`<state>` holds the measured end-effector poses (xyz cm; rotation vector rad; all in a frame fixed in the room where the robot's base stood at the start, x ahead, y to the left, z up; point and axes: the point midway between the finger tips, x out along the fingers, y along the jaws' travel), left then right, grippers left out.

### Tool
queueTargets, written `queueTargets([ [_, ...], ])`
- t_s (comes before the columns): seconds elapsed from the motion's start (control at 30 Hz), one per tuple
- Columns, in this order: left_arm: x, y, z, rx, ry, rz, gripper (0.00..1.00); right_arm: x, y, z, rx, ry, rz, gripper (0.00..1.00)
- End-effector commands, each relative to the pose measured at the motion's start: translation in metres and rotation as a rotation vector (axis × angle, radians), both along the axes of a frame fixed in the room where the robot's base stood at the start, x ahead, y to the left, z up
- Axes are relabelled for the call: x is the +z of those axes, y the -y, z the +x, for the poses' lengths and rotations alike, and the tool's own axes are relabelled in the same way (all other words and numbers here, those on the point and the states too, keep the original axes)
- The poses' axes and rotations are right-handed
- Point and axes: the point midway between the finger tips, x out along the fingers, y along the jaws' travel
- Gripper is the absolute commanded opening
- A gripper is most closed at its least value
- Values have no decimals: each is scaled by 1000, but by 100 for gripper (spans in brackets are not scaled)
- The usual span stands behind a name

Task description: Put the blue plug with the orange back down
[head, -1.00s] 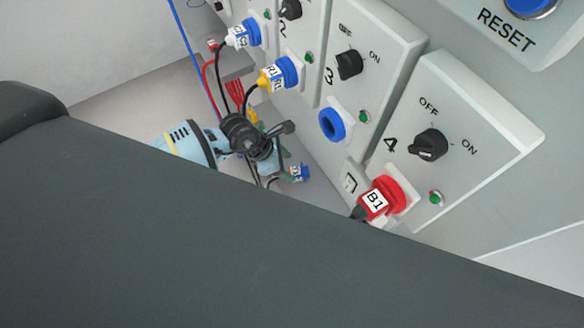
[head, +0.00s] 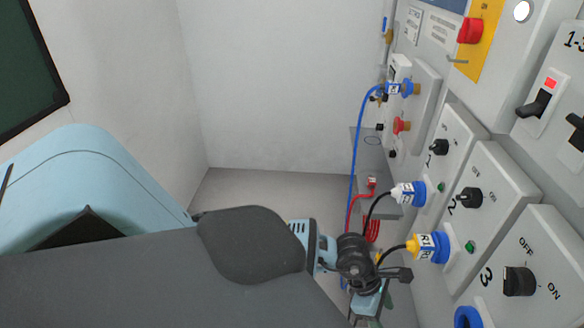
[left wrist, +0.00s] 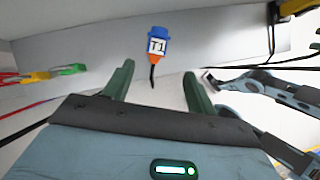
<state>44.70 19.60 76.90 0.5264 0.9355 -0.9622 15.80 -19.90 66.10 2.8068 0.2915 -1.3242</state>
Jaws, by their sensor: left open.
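The blue plug with the orange back (left wrist: 157,46), labelled T1, shows in the left wrist view, with its blue end up in the picture and a short dark cable below its orange back. My left gripper (left wrist: 158,86) is open, its two green fingers apart and nothing between them. The plug appears beyond the fingertips, roughly centred between them and apart from both. What it rests on is unclear. In the head view I cannot make out the plug; my left arm and wrist cover the lower middle. I cannot identify my right gripper in either view.
Sloping panels on the right hold a white plug (head: 405,194), a yellow plug (head: 424,246) and black switches, including station 3's knob (head: 519,281). A blue cable (head: 357,150) hangs beside a grey shelf (head: 372,150). Yellow and green connectors (left wrist: 70,70) lie left in the wrist view.

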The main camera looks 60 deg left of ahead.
Motion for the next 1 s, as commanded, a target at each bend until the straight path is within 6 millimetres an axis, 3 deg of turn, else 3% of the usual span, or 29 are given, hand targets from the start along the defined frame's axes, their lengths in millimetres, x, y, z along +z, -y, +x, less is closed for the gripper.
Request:
queueTargets([
  [0.17, 0, 54, -35, 86, -116, -285, 57, 1, 0, 1, 0, 3, 1, 36],
  [0.3, 20, 108, -68, 291, -304, -692, 57, 1, 0, 1, 0, 4, 1, 36],
  [0.43, 42, 128, -82, 565, -502, -1051, 57, 1, 0, 1, 0, 3, 1, 36],
  [0.57, 50, 118, -86, 903, -707, -1362, 57, 1, 0, 1, 0, 3, 1, 36],
  [0.67, 39, 97, -93, 1205, -864, -1564, 57, 1, 0, 0, 0, 1, 0, 36],
  [0.77, 15, 69, -108, 1540, -1015, -1727, 57, 0, 0, 0, 0, -1, 0, 36],
  [0.9, -33, 31, -153, 2056, -1210, -1881, 57, -1, 0, -1, 0, -3, -1, 36],
  [0.93, -44, 24, -166, -2168, 1246, 1900, 57, -1, 0, -1, 0, -4, -1, 36],
  [1.0, -66, 12, -198, -2100, 1151, 1674, 57, -1, 0, -1, 0, -4, -1, 36],
])
